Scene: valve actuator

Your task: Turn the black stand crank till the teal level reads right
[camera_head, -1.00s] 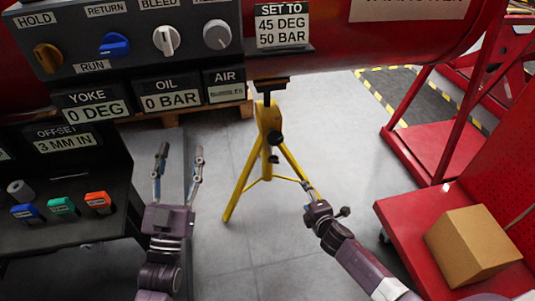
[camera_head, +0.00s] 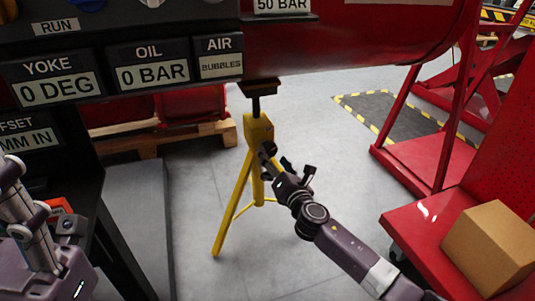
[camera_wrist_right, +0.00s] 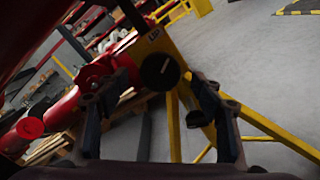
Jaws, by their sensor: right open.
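The yellow tripod stand (camera_head: 259,132) stands under the red cylinder, and its black crank knob (camera_head: 268,149) is on the upper column. In the right wrist view the round black knob (camera_wrist_right: 160,72) shows face-on, ahead of and between the finger tips. My right gripper (camera_head: 280,168) is at the stand's front right. The right wrist view shows its fingers (camera_wrist_right: 158,100) apart, with nothing between them that I can see held. My left gripper (camera_head: 35,225) is partly cut off at the lower left, and its jaws are unclear. No teal level can be made out.
Display plates read YOKE 0 DEG (camera_head: 50,82), OIL 0 BAR (camera_head: 148,64) and AIR BUBBLES (camera_head: 221,56). A red cart with a cardboard box (camera_head: 492,245) is at the right. A wooden pallet (camera_head: 150,142) lies behind. Grey floor around the stand is free.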

